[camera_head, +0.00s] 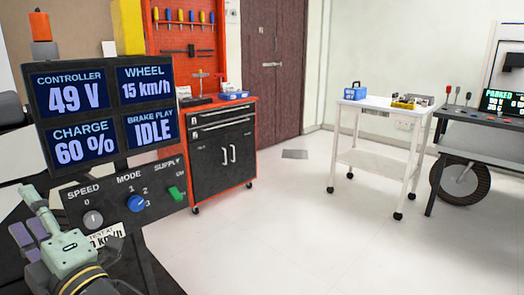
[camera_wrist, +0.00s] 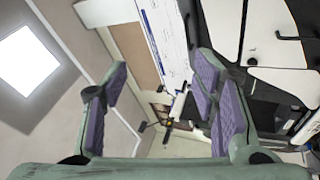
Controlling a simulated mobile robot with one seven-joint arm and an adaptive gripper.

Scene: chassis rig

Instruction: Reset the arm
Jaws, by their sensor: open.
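My gripper (camera_head: 36,230) is at the lower left of the head view, beside the control panel (camera_head: 115,192). Its green arm and purple finger pads show there. In the wrist view my gripper (camera_wrist: 160,84) has its two fingers wide apart with nothing between them. The panel carries a grey speed knob (camera_head: 93,219), a blue mode knob (camera_head: 136,203) and a green supply switch (camera_head: 175,193). The display (camera_head: 105,105) above reads 49 V, 15 km/h, 60 % and IDLE. My gripper seems close to the panel's left end; whether it touches is unclear.
A red and black tool cabinet (camera_head: 224,157) stands behind the panel. A white trolley (camera_head: 385,106) holds a blue box (camera_head: 355,91) and small parts. A dark bench (camera_head: 478,125) with a wheel (camera_head: 465,181) stands at right. The floor between is clear.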

